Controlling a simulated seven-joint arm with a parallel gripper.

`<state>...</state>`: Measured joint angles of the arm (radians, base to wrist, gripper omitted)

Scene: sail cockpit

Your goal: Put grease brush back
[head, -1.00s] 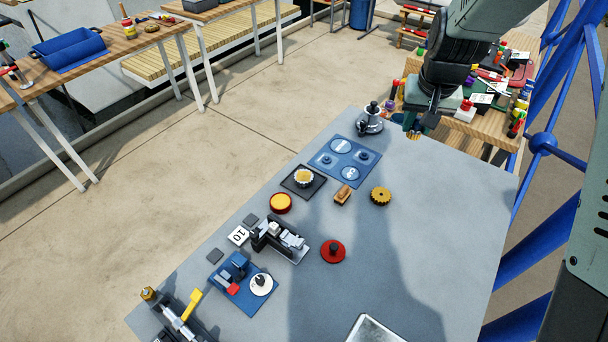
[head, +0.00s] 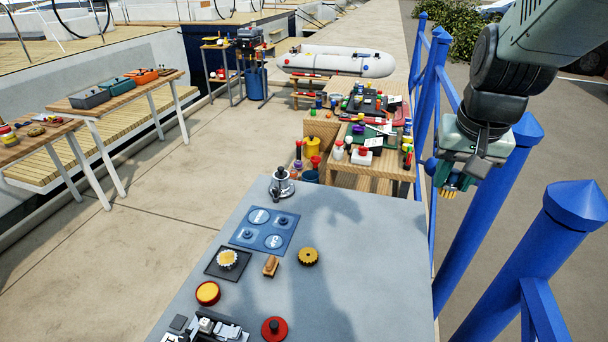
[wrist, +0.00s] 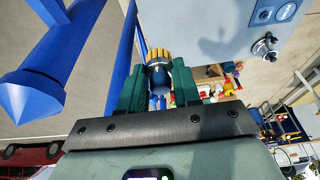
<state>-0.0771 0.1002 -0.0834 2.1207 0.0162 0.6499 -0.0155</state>
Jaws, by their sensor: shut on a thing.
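My gripper (head: 455,175) is high at the right, beyond the right edge of the grey table (head: 385,250) and in front of the blue railing. In the wrist view its two green fingers (wrist: 158,92) are shut on the grease brush. The brush shows as a dark blue-grey rounded body (wrist: 157,78) with yellow bristles (wrist: 157,54) past the fingertips. The yellow bristles also show below the gripper in the head view (head: 449,192). Part of the brush is hidden between the fingers.
On the grey table are a blue mat (head: 264,242) with round marks, a gear on a black tray (head: 241,272), a brown wooden block (head: 271,265), a yellow gear (head: 308,256) and a red knob (head: 274,327). A cluttered wooden bench (head: 375,165) stands beyond. Blue posts (head: 500,200) stand near my gripper.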

